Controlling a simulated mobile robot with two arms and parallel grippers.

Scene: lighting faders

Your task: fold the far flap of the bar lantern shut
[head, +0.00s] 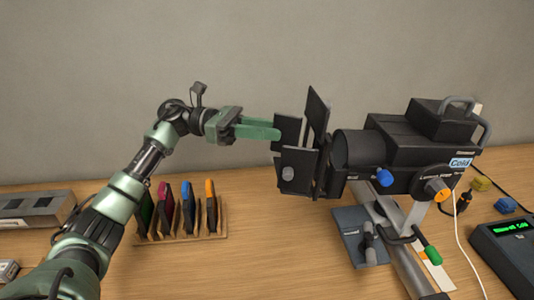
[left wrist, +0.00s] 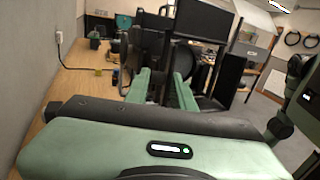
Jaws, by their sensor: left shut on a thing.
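The black bar lantern (head: 405,143) is mounted at the right in the head view, its front pointing left. Its dark flaps stand out from the front. The far flap (head: 287,126) is partly hidden behind the near flap (head: 299,172), and a taller upper flap (head: 318,108) stands up beside them. My left gripper (head: 277,132) reaches in from the left with its fingertips at the far flap, shut on it. In the left wrist view the green fingers (left wrist: 160,88) are apart, with dark flap parts between and beyond them. My right gripper is not in view.
A wooden rack (head: 185,238) of coloured filter frames stands below my left arm. A grey box (head: 38,210) is at the left. A control box with a green display (head: 507,252) is at the front right. The wall is close behind the table.

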